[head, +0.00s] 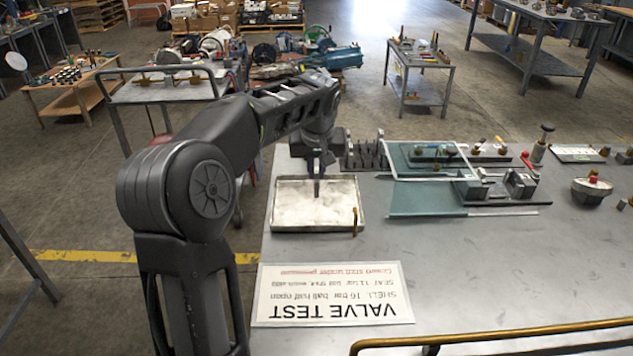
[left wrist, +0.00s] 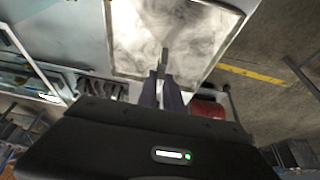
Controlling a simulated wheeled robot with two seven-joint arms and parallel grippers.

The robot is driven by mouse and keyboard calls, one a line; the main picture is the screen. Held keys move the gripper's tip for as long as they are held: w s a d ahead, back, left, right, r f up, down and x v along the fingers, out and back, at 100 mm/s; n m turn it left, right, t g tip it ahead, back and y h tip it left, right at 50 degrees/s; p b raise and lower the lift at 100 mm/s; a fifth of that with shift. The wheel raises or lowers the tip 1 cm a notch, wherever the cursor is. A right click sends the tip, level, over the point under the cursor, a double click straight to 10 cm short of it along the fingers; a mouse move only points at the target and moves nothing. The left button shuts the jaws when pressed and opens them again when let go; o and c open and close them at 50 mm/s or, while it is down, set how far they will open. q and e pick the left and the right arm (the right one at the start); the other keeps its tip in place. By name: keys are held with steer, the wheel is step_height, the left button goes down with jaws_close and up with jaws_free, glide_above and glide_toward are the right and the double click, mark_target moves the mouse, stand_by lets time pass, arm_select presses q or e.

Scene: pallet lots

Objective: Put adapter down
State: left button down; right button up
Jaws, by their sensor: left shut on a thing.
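My left gripper (head: 317,165) is above the back part of a shallow tray (head: 273,206) with a whitish, smeared floor. In the left wrist view the fingers of this gripper (left wrist: 162,88) are shut on a slim grey piece, which I take to be the adapter (left wrist: 164,59). It sticks out beyond the fingertips towards the tray (left wrist: 226,47). Its full shape is hidden by the fingers, and I cannot tell whether its tip touches the tray floor. My right gripper is not in view.
A brass-coloured piece (head: 355,222) stands at the tray's right edge. A dark slotted rack (head: 366,154) is behind the tray. A green mat (head: 428,201) with fixtures lies to the right. A "VALVE TEST" sheet (head: 332,293) lies in front. The grey tabletop (head: 480,270) is clear at front right.

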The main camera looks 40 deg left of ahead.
mark_target(316, 180)
arm_select(q)
steer(key=shift+f, duration=1.8)
steer(key=shift+f, duration=0.2)
steer(key=c, duration=1.5)
jaws_free()
steer(key=v, duration=1.2)
steer(key=shift+r, duration=0.25)
